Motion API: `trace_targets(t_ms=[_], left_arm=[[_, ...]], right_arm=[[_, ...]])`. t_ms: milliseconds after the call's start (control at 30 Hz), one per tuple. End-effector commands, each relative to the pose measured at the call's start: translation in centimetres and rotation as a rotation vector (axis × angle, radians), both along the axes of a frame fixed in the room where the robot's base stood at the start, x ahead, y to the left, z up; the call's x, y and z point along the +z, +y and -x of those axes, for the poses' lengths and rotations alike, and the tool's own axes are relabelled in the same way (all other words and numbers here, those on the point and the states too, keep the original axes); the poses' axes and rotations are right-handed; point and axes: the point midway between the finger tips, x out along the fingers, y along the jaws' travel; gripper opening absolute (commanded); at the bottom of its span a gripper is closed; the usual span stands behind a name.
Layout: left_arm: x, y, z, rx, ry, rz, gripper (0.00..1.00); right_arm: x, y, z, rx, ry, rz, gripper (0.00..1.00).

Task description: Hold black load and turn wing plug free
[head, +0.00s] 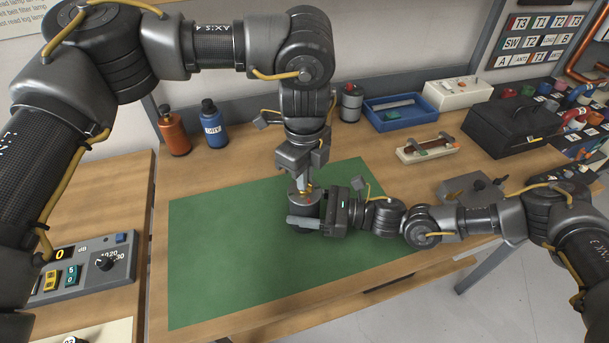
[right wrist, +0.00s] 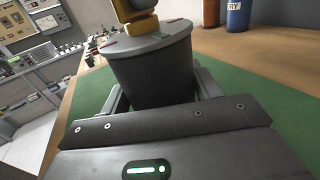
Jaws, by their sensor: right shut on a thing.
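The black load (head: 306,208) is a dark upright cylinder with a grey top, standing on the green mat (head: 230,250). It fills the upper middle of the right wrist view (right wrist: 152,75). My right gripper (head: 306,222) comes in from the right, low and level, and is shut around the load's sides. The brass wing plug (right wrist: 135,22) stands on the load's top; only a little of it shows in the head view (head: 305,188). My left gripper (head: 303,180) points straight down over the plug, its fingertips at it. The fingers' gap is hidden.
An orange bottle (head: 173,132) and a blue bottle (head: 214,125) stand behind the mat. A blue tray (head: 395,112), a small block with terminals (head: 428,148) and a black case (head: 510,130) are at the back right. A grey dial box (head: 95,268) is at left. The mat's left part is clear.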

Motion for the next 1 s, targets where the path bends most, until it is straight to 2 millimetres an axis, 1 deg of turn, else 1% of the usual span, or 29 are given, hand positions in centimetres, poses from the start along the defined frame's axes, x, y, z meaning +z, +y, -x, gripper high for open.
trace_targets(t_ms=[600,800,1000], left_arm=[[0.03,-0.05,-0.01,0.579,0.000,0.001,0.00],[0.03,-0.06,-0.01,0.739,0.000,0.001,0.00],[0.03,-0.06,-0.02,0.857,-0.001,0.001,0.00]], right_arm=[[-0.06,0.01,0.04,0.001,0.001,0.001,0.27],[-0.07,0.02,0.05,0.001,0.001,0.001,0.27],[-0.07,0.02,0.07,0.001,0.001,0.001,0.27]])
